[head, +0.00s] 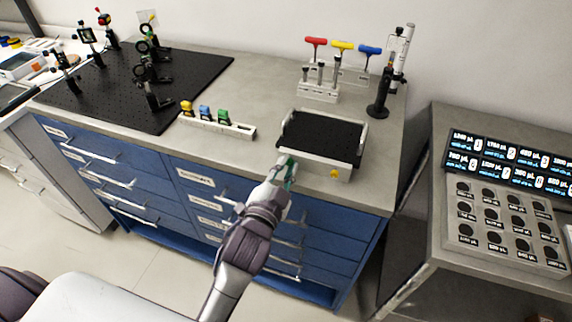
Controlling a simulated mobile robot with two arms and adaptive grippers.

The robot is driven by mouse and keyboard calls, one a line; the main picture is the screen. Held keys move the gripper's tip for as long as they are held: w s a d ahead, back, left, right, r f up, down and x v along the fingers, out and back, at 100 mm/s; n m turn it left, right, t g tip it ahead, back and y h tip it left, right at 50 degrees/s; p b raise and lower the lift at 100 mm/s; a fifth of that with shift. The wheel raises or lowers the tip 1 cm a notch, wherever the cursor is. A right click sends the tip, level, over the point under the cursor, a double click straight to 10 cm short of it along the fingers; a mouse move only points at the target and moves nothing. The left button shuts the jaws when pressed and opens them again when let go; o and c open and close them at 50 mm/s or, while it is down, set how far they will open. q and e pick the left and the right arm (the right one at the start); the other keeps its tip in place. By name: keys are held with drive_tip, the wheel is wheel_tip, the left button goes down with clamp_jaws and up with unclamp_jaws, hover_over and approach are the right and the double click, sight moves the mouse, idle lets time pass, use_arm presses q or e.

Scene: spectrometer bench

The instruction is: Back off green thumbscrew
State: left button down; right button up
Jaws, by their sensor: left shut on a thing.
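A white instrument base with a black top plate (322,130) stands near the front edge of the bench. A yellow thumbscrew (334,173) sits on the right part of its front face. My left gripper (286,168) reaches from below to the left end of that front face. It is shut on the green thumbscrew (283,160), which is mostly hidden by the fingers. My right gripper is not in view.
A white block with yellow, blue and green pieces (218,125) lies to the left. A rack of red, yellow and blue T-handle drivers (320,92) and a dark stand (380,95) are behind. A black breadboard (185,90) with optics fills the left.

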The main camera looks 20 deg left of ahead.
use_arm(q)
drive_tip(key=shift+f+n, duration=0.1)
drive_tip(key=shift+n, duration=0.3)
drive_tip(key=c, duration=1.1)
unclamp_jaws()
drive_tip(key=s, duration=1.2)
drive_tip(key=shift+a, duration=0.2)
